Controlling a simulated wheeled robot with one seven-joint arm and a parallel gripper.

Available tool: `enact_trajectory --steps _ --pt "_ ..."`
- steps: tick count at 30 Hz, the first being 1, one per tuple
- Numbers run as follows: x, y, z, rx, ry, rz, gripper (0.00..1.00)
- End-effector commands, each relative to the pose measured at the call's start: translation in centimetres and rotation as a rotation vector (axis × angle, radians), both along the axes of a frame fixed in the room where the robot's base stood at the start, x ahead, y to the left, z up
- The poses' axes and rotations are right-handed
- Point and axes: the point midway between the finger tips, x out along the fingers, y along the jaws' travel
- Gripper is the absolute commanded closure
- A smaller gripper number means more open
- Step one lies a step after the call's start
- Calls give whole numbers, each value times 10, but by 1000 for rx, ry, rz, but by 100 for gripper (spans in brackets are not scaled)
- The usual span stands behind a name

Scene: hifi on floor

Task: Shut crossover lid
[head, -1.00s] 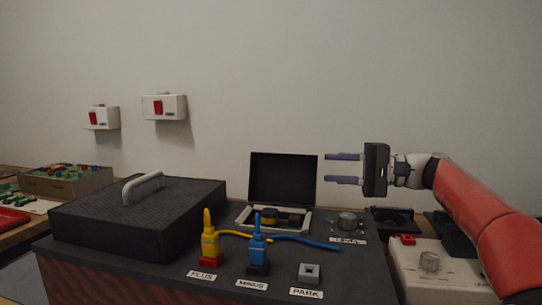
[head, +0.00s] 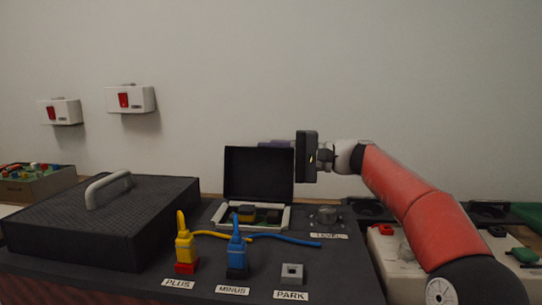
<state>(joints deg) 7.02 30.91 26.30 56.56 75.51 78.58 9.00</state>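The crossover lid (head: 258,174) is a dark panel standing upright at the back of a white-rimmed box (head: 216,217). The box is open and shows yellow and dark parts inside. My gripper (head: 274,146) is at the lid's upper right, level with its top edge.
A big black cover with a grey handle (head: 108,187) stands at left. Yellow (head: 184,245) and blue (head: 236,250) plugs stand in front of the box, with cables running right. A grey knob (head: 326,215) sits right of the box. Wall switches (head: 130,99) hang at the back left.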

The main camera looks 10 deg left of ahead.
Motion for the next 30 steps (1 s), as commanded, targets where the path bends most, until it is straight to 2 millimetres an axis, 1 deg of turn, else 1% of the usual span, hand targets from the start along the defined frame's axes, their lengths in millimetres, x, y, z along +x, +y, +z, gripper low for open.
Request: enact_trajectory --steps 2,3,10,23,30 --pt "0 0 0 0 0 0 68" --pt "0 0 0 0 0 0 70" --pt "0 0 0 0 0 0 100" --pt "-1 0 0 -2 1 2 100" --pt "-8 5 7 -1 -1 3 100"
